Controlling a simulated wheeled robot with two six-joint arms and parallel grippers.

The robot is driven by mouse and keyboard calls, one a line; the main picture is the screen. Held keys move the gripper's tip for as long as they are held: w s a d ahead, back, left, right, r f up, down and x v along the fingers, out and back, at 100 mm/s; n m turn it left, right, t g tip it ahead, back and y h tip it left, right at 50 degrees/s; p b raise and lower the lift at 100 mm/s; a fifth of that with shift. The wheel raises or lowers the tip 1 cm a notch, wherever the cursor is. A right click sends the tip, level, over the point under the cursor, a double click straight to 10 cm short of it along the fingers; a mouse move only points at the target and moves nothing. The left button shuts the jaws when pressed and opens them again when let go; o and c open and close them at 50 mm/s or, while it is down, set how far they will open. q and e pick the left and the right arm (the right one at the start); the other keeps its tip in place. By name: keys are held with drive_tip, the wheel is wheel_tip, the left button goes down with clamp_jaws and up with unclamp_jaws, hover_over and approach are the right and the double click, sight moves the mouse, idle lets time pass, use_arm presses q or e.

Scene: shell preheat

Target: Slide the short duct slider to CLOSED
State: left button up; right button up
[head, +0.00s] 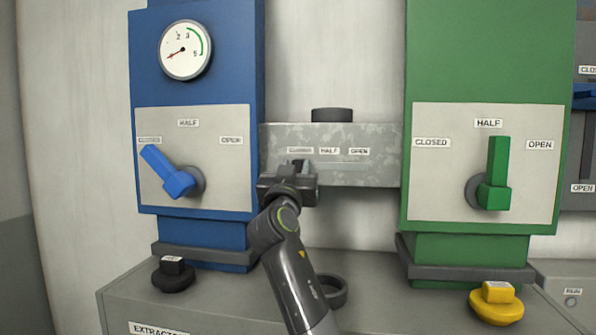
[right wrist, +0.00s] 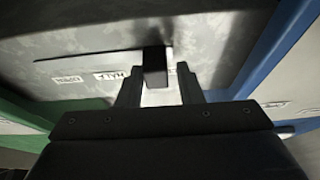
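The short duct (head: 375,168) is a grey metal box between the blue and green cabinets, with CLOSED (head: 300,150), HALF (head: 329,151) and OPEN (head: 359,151) labels. My right gripper (head: 289,180) is in front of the duct's left part, below the CLOSED label. In the right wrist view, turned upside down, the dark slider knob (right wrist: 155,68) stands between the two fingers of the gripper (right wrist: 160,82). A gap shows at its right side; whether the left finger touches it I cannot tell. The knob is near the CLOSED end of its slot (right wrist: 90,56). My left gripper is not in view.
The blue cabinet (head: 195,230) has a blue lever (head: 170,172) toward CLOSED and a gauge (head: 185,50). The green cabinet (head: 480,70) has a green lever (head: 496,172) pointing at HALF. A black knob (head: 173,275) and yellow knob (head: 497,303) sit on the bench below.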

drive_tip(key=shift+o, duration=0.8)
drive_tip(key=shift+w+a+f, duration=0.1)
drive_tip(key=shift+a, duration=0.1)
drive_tip(key=shift+d, duration=0.1)
drive_tip(key=b+v, duration=1.5)
drive_tip(key=v, duration=0.2)
drive_tip(key=shift+b, duration=0.3)
drive_tip(key=shift+s+f, duration=0.1)
drive_tip(key=shift+s, duration=0.15)
